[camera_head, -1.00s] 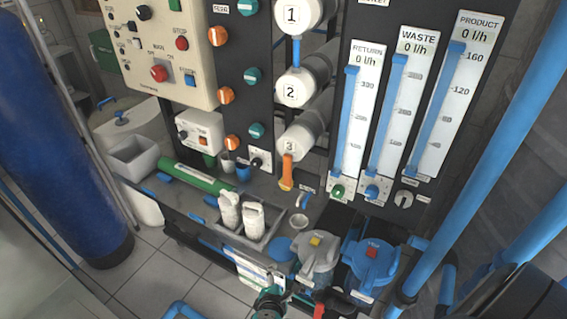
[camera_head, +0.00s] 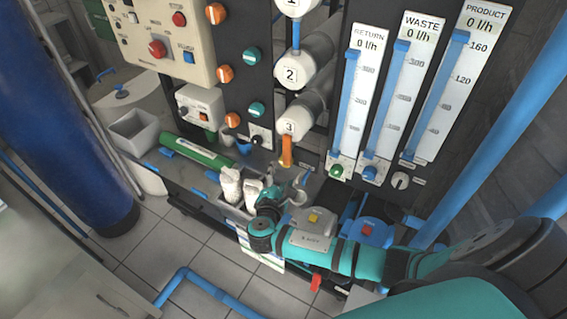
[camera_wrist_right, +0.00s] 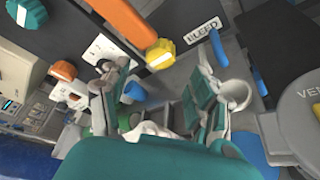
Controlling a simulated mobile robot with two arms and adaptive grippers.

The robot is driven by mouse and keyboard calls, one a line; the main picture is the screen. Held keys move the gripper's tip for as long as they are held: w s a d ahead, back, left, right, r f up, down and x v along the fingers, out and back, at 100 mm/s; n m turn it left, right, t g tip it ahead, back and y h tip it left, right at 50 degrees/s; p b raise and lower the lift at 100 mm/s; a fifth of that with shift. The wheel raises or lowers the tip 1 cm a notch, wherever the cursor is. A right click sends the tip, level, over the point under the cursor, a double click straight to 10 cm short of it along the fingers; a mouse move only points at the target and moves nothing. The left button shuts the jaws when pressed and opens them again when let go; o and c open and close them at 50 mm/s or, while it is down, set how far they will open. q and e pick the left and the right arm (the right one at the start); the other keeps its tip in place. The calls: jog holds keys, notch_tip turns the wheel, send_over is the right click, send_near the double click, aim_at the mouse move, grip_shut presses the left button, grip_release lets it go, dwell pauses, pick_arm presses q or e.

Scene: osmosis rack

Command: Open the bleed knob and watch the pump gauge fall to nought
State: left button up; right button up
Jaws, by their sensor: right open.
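The yellow bleed knob (camera_wrist_right: 160,54) sits at the lower end of an orange pipe (camera_wrist_right: 122,18), beside the BLEED label (camera_wrist_right: 203,29) in the right wrist view. In the head view the orange pipe (camera_head: 287,148) hangs below the white housing marked 3. My right gripper (camera_head: 287,188) is just below the pipe's lower end there. In the wrist view my right gripper (camera_wrist_right: 158,77) is open and empty, its two fingers apart, with the knob ahead between and beyond the tips. I cannot make out a pump gauge. My left gripper is not in view.
A white cup (camera_wrist_right: 234,95) stands close to the right finger. White bottles (camera_head: 231,186) stand in a grey tray beside my gripper. Flow meters (camera_head: 405,85) reading 0 l/h stand at the right.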

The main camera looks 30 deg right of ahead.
jog(key=x, duration=0.5)
jog(key=shift+w+d+f, duration=0.1)
jog(key=shift+w+d, duration=0.1)
jog(key=shift+w, duration=0.05)
jog(key=c, duration=1.2)
jog(key=shift+n+g+h+p, duration=0.3)
jog(key=shift+n+g+p, duration=1.3)
jog(key=shift+n+p, duration=1.3)
jog(key=shift+m+p, duration=0.3)
jog(key=shift+p, duration=0.1)
jog(key=o, duration=1.2)
